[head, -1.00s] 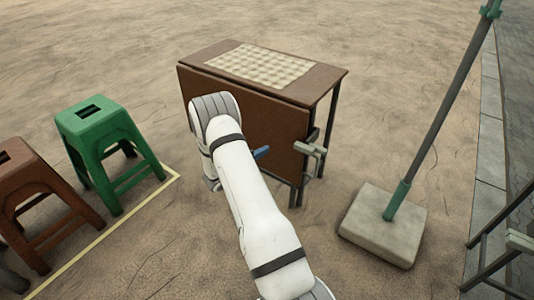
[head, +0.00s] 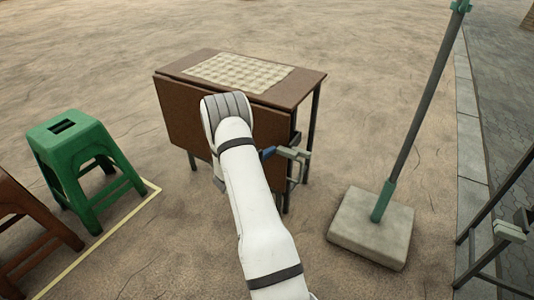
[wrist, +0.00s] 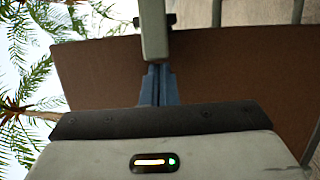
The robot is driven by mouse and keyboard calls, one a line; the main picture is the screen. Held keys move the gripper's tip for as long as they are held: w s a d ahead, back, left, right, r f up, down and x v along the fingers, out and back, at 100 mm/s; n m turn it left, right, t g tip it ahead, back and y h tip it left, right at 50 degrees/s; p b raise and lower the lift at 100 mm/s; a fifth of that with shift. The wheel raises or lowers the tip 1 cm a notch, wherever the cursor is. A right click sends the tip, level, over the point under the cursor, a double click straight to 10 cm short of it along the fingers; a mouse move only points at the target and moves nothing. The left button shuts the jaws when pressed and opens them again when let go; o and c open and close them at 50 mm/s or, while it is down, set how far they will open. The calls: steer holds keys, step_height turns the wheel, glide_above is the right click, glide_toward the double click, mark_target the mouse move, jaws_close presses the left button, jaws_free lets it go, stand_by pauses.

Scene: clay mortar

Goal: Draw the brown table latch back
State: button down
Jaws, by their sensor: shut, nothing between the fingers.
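The brown table (head: 300,85) stands ahead with a brown leaf (head: 180,112) hanging down its near side. A pale grey-green latch (head: 294,153) sticks out at the leaf's right edge. My gripper (head: 268,153) shows as blue fingertips just left of the latch, partly hidden behind my white arm. In the wrist view, my blue fingers (wrist: 158,84) are shut together with nothing between them. The pale bar of the latch (wrist: 154,30) lies straight beyond their tips. I cannot tell whether they touch it. The brown leaf (wrist: 95,75) spans behind.
A checkered cloth (head: 240,72) lies on the tabletop. A green stool (head: 88,135) and a brown stool (head: 30,215) stand at left by a yellow ground line. A pole on a concrete base (head: 370,228) stands at right. A dark metal frame (head: 475,250) is at far right.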

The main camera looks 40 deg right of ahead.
steer(key=s, duration=0.1)
steer(key=s+d+p, duration=0.1)
steer(key=s, duration=0.1)
steer(key=shift+s+d+r+p, duration=0.1)
steer(key=shift+s+d+p, duration=0.15)
steer(key=shift+s+p, duration=0.1)
steer(key=shift+s+d, duration=0.15)
steer(key=shift+s, duration=0.15)
steer(key=shift+w, duration=0.35)
steer(key=p, duration=0.3)
glide_toward(281, 154)
steer(key=shift+w+a, duration=1.35)
steer(key=shift+w, duration=0.1)
